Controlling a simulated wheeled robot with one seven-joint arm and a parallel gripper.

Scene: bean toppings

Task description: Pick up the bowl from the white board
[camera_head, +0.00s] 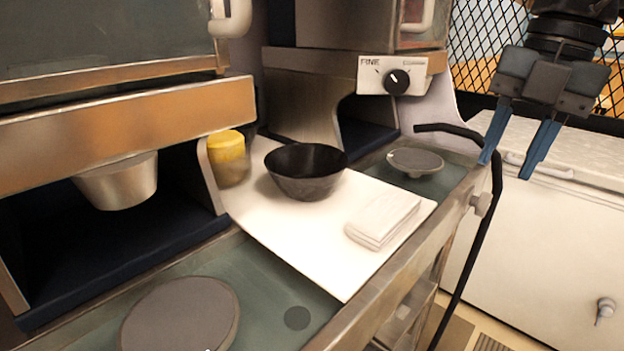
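A black bowl (305,172) stands upright on the white board (290,238), toward its back. The inside of the bowl looks dark, and I cannot tell whether anything lies in it. My gripper (505,170) is at the upper right, pointing down, with two blue fingers spread apart. It is open and empty. It is well to the right of the bowl and apart from it, in front of the white cabinet.
A folded white cloth or napkin stack (383,219) lies on the board, right of the bowl. A yellow-lidded jar (228,158) stands left of it. A grinder (380,75) rises behind.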

